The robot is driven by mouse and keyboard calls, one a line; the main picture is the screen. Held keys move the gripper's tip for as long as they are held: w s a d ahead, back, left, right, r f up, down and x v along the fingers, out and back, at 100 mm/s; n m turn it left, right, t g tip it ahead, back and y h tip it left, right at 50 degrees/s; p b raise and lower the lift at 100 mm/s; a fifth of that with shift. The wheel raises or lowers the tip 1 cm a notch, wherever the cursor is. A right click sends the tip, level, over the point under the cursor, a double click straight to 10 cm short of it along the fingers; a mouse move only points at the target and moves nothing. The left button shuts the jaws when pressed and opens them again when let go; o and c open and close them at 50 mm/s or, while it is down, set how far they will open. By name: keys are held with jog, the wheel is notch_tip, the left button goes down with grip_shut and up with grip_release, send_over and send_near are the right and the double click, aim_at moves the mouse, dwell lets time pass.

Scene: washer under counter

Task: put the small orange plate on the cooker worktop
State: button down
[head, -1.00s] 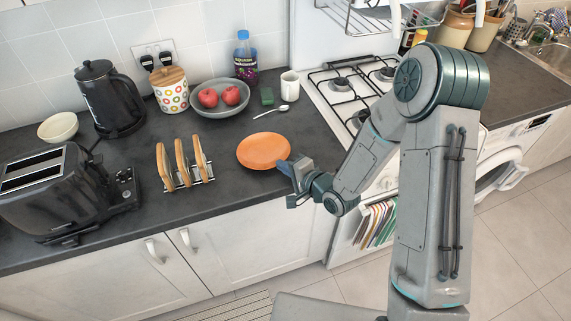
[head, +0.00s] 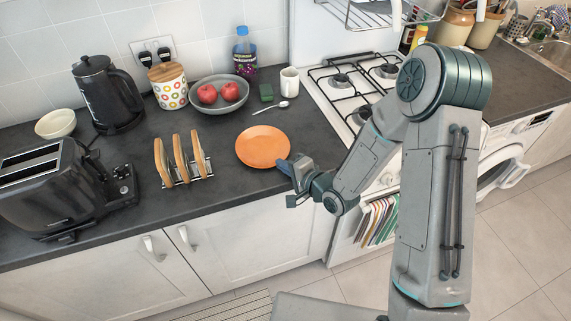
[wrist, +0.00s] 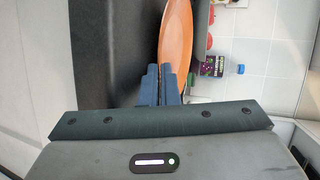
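The small orange plate (head: 263,146) is over the dark worktop (head: 232,190) left of the cooker (head: 345,85), near the worktop's front edge. Whether it touches the worktop is hard to tell. My gripper (head: 287,165) is at the plate's near right rim. In the wrist view, the blue fingers of my gripper (wrist: 161,86) are close together, with the rim of the orange plate (wrist: 175,40) at their tips. The fingers look shut on the rim.
A toast rack (head: 184,160) stands left of the plate. A black toaster (head: 55,190) and kettle (head: 107,95) are farther left.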

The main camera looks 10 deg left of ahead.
jog(key=shift+s+d+f, duration=0.15)
jog(key=shift+f, duration=0.3)
jog(key=c, duration=1.7)
grip_release()
jog(key=shift+f, duration=0.1)
jog(key=shift+s+d, duration=0.15)
jog(key=shift+d, duration=0.05)
jog(key=shift+s+d+b, duration=0.15)
jog(key=shift+d+b, duration=0.2)
jog(key=shift+o, duration=0.5)
jog(key=r+p+v, duration=0.1)
jog(key=v, duration=0.8)
jog(key=shift+w+a+r+p, duration=0.2)
jog(key=shift+w+r+p, duration=0.1)
jog(key=p, duration=0.3)
jog(key=shift+s+r, duration=0.1)
jog(key=p, duration=0.3)
jog(key=shift+a, duration=0.1)
